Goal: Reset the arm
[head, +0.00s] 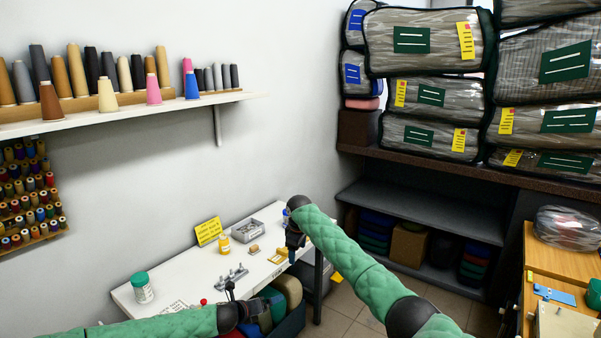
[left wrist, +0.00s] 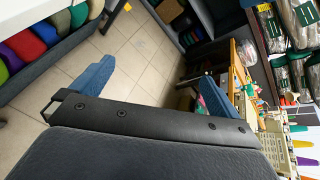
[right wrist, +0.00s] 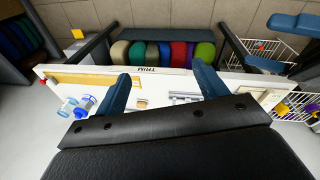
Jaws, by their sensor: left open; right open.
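My right gripper (head: 292,254) hangs from the green-sleeved right arm above the right end of the white table (head: 180,262). In the right wrist view its two blue fingers (right wrist: 162,82) are spread with nothing between them. My left gripper (head: 231,291) is low in the head view, near the table's front edge, and shows only small there. In the left wrist view its blue fingers (left wrist: 150,85) are wide apart and empty, with floor tiles beyond them.
A jar with a green lid (head: 143,288), a yellow sign (head: 208,231) and a grey tray (head: 247,230) stand on the table. A bin of coloured rolls (head: 287,292) is below. Bagged comforters (head: 425,40) fill the right shelves. A wooden desk (head: 560,262) stands far right.

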